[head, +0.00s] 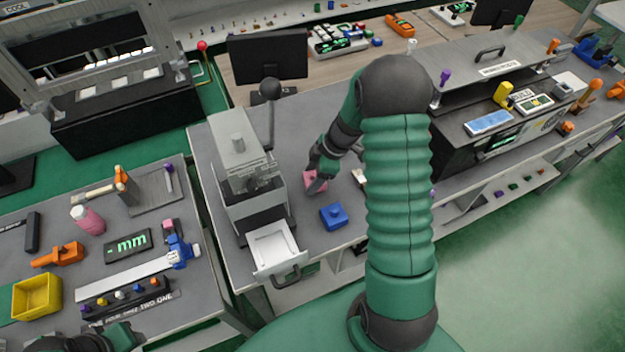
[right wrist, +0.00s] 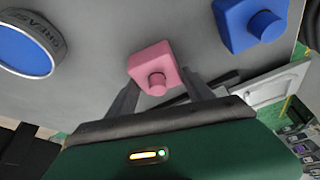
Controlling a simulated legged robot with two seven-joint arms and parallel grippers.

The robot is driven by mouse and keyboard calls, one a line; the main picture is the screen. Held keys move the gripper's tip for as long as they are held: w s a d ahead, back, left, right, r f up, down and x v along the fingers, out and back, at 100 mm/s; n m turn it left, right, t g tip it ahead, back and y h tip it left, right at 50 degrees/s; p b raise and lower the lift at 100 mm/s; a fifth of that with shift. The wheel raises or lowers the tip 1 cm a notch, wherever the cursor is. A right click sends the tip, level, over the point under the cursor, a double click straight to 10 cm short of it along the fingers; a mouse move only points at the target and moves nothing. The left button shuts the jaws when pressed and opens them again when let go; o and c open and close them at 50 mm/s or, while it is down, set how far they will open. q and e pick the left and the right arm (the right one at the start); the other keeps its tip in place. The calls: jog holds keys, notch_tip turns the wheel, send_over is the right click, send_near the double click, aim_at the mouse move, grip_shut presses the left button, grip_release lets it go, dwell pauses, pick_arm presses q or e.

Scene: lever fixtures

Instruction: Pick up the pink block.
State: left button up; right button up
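The pink block (head: 309,180), with a round knob on top, stands on the grey bench and is partly hidden by my right gripper (head: 318,185) in the head view. In the right wrist view the pink block (right wrist: 150,60) lies at the fingertips of my right gripper (right wrist: 160,83), with one finger to each side. The fingers are apart, and I see no clear grip on the block. Part of my left gripper (head: 122,337) shows at the bottom left of the head view; its fingers cannot be made out.
A blue block (head: 333,217) with a knob stands close by. A grey machine with an open white drawer (head: 272,249) is on the left. A round blue-topped grease tin (right wrist: 28,45) lies left of the pink block in the right wrist view. A black-fronted station (head: 470,150) stands right.

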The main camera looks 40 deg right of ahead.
jog(key=shift+d, duration=0.1)
jog(key=c, duration=0.5)
jog(key=shift+s+d+f, duration=0.1)
jog(key=shift+d+f, duration=0.05)
jog(key=shift+d, duration=0.15)
jog(key=c, duration=0.4)
jog(key=shift+a, duration=0.1)
